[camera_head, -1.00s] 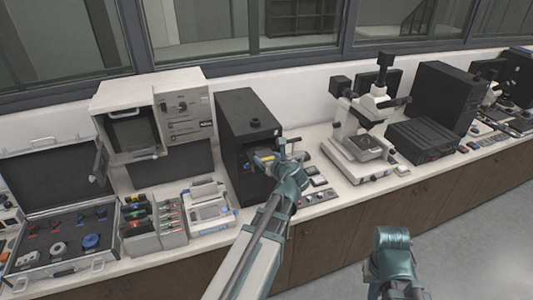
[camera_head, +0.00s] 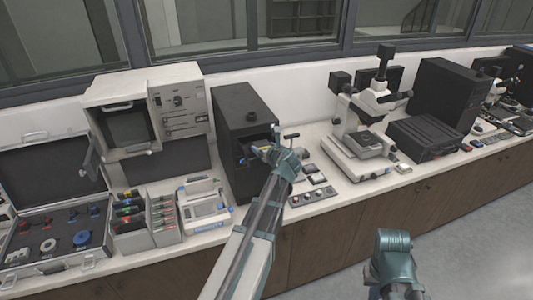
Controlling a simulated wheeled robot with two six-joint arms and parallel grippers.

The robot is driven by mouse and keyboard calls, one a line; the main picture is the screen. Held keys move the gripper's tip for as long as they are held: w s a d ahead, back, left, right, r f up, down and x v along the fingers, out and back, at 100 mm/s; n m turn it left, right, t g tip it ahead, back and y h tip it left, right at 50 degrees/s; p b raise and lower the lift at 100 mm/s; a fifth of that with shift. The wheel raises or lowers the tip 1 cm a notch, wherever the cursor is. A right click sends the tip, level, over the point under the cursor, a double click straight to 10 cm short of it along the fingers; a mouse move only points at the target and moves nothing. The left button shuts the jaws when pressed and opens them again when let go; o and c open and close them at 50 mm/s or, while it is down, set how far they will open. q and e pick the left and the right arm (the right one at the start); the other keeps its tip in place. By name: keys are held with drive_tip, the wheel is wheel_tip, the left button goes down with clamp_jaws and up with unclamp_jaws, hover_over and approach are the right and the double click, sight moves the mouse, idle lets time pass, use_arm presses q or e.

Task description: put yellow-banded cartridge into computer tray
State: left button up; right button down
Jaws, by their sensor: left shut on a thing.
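My left gripper (camera_head: 269,150) is shut on the yellow-banded cartridge (camera_head: 261,148), which shows only as a small piece with a yellow patch. It is held at the front of the black computer tower (camera_head: 241,118), over or close to the front opening. The gripper and wrist cover much of that front, so I cannot tell whether the cartridge touches the tray. The tray itself is not clearly visible. My right arm shows at the lower right, but its gripper does not show.
Left of the tower stand a pale device (camera_head: 205,205), racks of coloured cartridges (camera_head: 130,237) and an open case (camera_head: 55,255). Right of the tower are small control boxes (camera_head: 313,193) and a microscope (camera_head: 365,140).

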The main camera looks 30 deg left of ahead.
use_arm(q)
drive_tip(key=shift+s+a, duration=0.1)
drive_tip(key=shift+a, duration=0.1)
drive_tip(key=shift+d+f, duration=0.1)
drive_tip(key=shift+f, duration=0.2)
drive_tip(key=shift+f+b, duration=0.3)
drive_tip(key=shift+b, duration=0.3)
drive_tip(key=o, duration=1.3)
drive_tip(key=shift+o, duration=0.2)
drive_tip(key=shift+r+p, duration=0.6)
drive_tip(key=shift+p, duration=0.05)
drive_tip(key=p+v, duration=0.4)
drive_tip(key=v, duration=0.8)
drive_tip(key=shift+p, duration=0.35)
